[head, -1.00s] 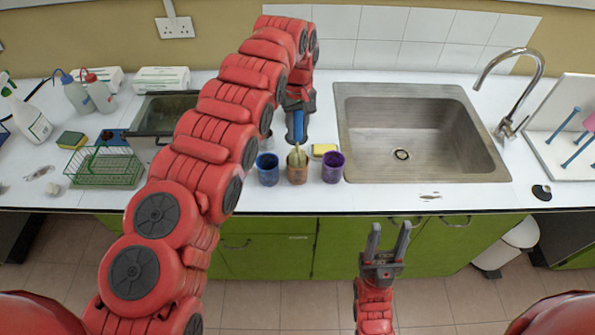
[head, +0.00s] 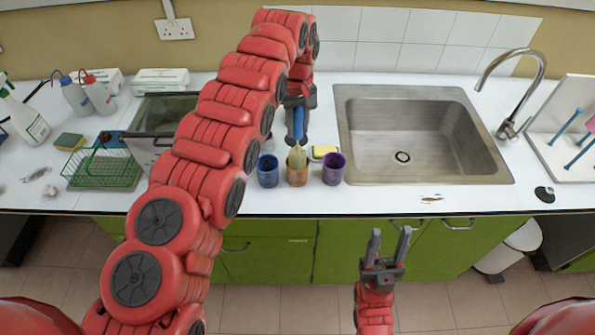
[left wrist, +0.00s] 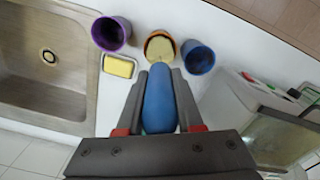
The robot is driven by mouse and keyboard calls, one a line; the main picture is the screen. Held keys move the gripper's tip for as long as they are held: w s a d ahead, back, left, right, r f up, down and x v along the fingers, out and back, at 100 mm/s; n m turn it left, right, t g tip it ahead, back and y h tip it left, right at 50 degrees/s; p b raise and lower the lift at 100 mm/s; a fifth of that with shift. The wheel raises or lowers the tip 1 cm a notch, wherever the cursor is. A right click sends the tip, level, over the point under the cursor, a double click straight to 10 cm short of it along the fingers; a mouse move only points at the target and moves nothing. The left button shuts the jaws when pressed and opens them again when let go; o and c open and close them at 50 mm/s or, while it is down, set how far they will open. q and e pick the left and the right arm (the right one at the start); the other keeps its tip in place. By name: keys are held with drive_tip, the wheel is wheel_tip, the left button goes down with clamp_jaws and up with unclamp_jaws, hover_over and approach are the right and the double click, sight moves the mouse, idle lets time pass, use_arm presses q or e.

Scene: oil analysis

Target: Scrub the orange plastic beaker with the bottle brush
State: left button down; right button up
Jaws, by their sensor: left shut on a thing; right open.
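The orange plastic beaker (head: 297,174) stands on the white counter between a blue beaker (head: 268,171) and a purple beaker (head: 333,168). My left gripper (head: 297,112) is shut on the blue handle of the bottle brush (head: 298,124). The brush's pale bristle head is down inside the mouth of the orange beaker, and its lower end is hidden by the wall. In the left wrist view the bristle head (left wrist: 162,48) fills much of the orange beaker's mouth (left wrist: 158,36), and the blue handle (left wrist: 159,98) lies between my fingers. My right gripper (head: 388,248) is open and empty in front of the counter.
A yellow sponge (head: 323,151) lies behind the beakers. A steel sink (head: 420,178) with a tap is to the right. A green wire basket (head: 103,170), a steel bath and wash bottles stand left. The counter before the beakers is clear.

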sight(297, 135)
use_arm(q)
wheel_tip(297, 135, down, 4)
drive_tip(key=b, duration=0.3)
drive_tip(key=shift+r, duration=0.35)
drive_tip(key=shift+r+p, duration=0.95)
drive_tip(key=shift+r, duration=0.75)
